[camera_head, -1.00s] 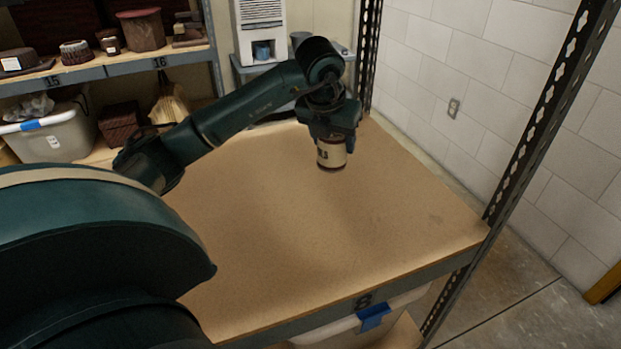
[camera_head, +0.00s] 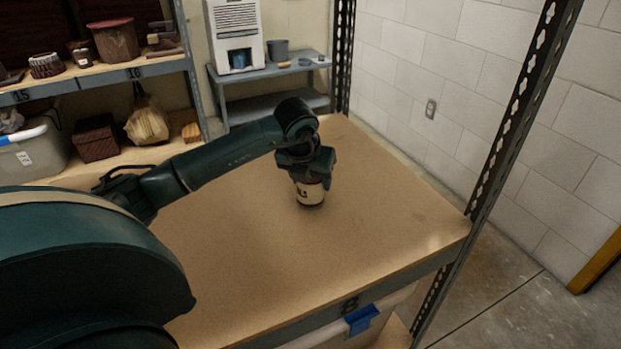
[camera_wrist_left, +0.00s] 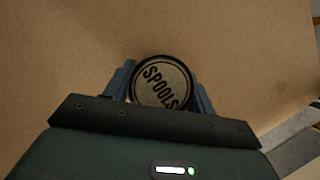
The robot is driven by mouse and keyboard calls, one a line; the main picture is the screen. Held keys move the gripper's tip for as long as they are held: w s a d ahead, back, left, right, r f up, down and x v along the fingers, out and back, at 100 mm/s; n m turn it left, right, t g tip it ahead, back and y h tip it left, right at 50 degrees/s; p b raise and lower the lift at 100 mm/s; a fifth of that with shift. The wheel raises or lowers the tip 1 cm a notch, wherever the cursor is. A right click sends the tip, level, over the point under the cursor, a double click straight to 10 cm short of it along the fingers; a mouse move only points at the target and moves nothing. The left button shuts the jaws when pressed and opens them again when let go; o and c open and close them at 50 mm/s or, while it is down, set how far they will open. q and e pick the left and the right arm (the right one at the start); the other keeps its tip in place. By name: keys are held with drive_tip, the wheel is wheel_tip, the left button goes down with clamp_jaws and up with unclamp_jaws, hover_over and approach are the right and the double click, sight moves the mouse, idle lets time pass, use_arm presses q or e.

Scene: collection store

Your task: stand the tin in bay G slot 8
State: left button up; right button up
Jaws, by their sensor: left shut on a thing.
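The tin (camera_head: 310,192) is a small cylinder with a cream label and a dark lower rim, upright in the head view. In the left wrist view its round lid (camera_wrist_left: 161,83) reads "SPOOLS". My left gripper (camera_head: 306,175) is shut on the tin from above, with one finger on each side of it in the left wrist view (camera_wrist_left: 160,92). The tin is at or just above the bare shelf board (camera_head: 250,260); I cannot tell if it touches. The shelf's front edge carries the number 8 (camera_head: 350,305). My right gripper is not in view.
The board around the tin is clear. A perforated upright post (camera_head: 520,110) stands at the right front corner, with a white block wall (camera_head: 430,70) behind. A bin with blue tape (camera_head: 361,320) sits below. Shelves 15 and 16 (camera_head: 134,72) hold several items at the left.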

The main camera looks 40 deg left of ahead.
use_arm(q)
drive_tip(key=o, duration=1.2)
drive_tip(key=shift+s+r, duration=0.15)
drive_tip(key=shift+r, duration=0.3)
drive_tip(key=p+v, duration=0.1)
drive_tip(key=v, duration=1)
drive_tip(key=shift+p, duration=0.35)
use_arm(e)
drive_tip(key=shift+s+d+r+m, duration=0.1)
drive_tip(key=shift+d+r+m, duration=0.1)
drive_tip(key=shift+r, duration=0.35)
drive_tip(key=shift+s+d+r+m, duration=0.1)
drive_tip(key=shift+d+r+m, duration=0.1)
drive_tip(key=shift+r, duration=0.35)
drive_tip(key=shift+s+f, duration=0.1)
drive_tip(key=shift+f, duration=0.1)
